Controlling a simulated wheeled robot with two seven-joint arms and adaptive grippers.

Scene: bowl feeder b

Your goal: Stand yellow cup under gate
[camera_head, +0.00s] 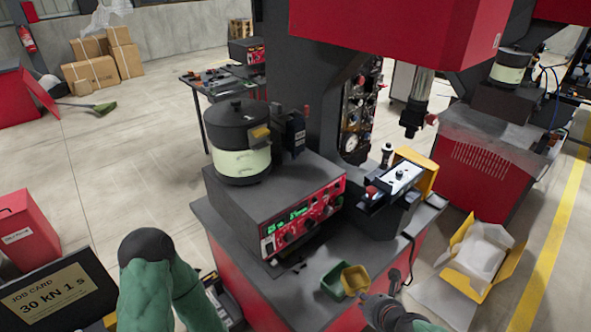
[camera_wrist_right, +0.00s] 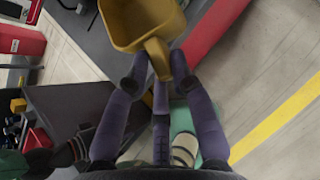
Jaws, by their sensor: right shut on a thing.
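The yellow cup (camera_head: 355,279) is at the front edge of the red cabinet's dark top, beside a green cup (camera_head: 333,284). My right gripper (camera_head: 378,302) is shut on the yellow cup's handle; in the right wrist view the fingers (camera_wrist_right: 160,78) close around the handle below the open, empty-looking yellow cup (camera_wrist_right: 142,18). I cannot tell whether the cup touches the top. The bowl feeder (camera_head: 240,150), black with a cream band, stands on its control box, with a yellow piece (camera_head: 260,132) on its side that may be the gate. My left gripper is not visible.
The control box (camera_head: 290,215) with red panel fills the cabinet's left part. A black fixture (camera_head: 385,205) stands to its right, under the press. A yellow carton (camera_head: 480,255) lies at the right. A job card (camera_head: 50,298) reads "30 kN 1 s".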

